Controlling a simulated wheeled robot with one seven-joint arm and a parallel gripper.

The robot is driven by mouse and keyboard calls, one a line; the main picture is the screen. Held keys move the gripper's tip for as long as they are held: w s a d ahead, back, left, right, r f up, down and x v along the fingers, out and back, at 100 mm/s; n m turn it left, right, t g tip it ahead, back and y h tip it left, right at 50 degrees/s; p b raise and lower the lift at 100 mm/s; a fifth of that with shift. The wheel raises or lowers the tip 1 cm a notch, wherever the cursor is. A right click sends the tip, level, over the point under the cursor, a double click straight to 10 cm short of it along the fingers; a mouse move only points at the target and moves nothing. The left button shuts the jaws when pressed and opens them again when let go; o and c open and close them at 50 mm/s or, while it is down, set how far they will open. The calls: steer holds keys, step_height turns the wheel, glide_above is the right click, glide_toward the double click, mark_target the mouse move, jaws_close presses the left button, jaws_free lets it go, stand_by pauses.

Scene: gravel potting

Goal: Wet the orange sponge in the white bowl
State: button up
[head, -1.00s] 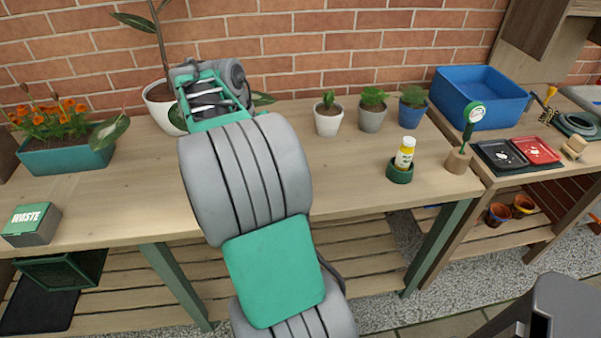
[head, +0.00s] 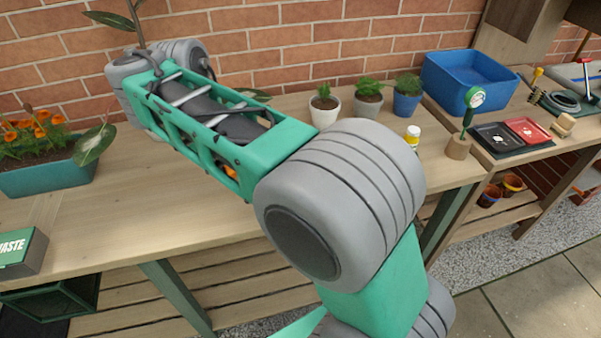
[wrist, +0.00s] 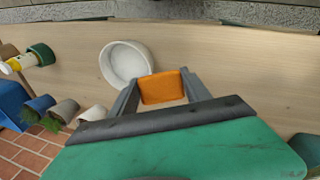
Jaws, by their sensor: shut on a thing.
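In the wrist view the orange sponge (wrist: 163,87) sits between the two grey fingers of my gripper (wrist: 160,84), which is shut on it. The white bowl (wrist: 107,67) stands on the wooden bench, just left of and slightly above the sponge in that view. The sponge appears beside the bowl's rim, not over its middle. Its height above the bench is hard to tell. Whether the bowl holds water is not clear. In the head view my arm hides the bowl and my fingers; a small bit of orange shows through the arm's frame.
Potted plants (head: 368,100) line the wall side of the bench (head: 75,225). A yellow-topped bottle (head: 412,136) is partly behind my arm. A blue tub (head: 470,85) and red and black trays (head: 528,130) are at right. A flower planter (head: 45,175) and waste box (head: 22,252) are at left.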

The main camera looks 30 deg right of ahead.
steer(key=shift+d, duration=0.15)
steer(key=shift+f, duration=0.1)
steer(key=b+x, duration=0.2)
steer(key=shift+a+f+b, duration=0.25)
steer(key=shift+f+b, duration=0.1)
steer(key=shift+f, duration=0.15)
steer(key=shift+r, duration=0.1)
stand_by(1.8)
step_height(320, 180, up, 4)
steer(key=p, duration=0.5)
steer(key=shift+r, duration=0.15)
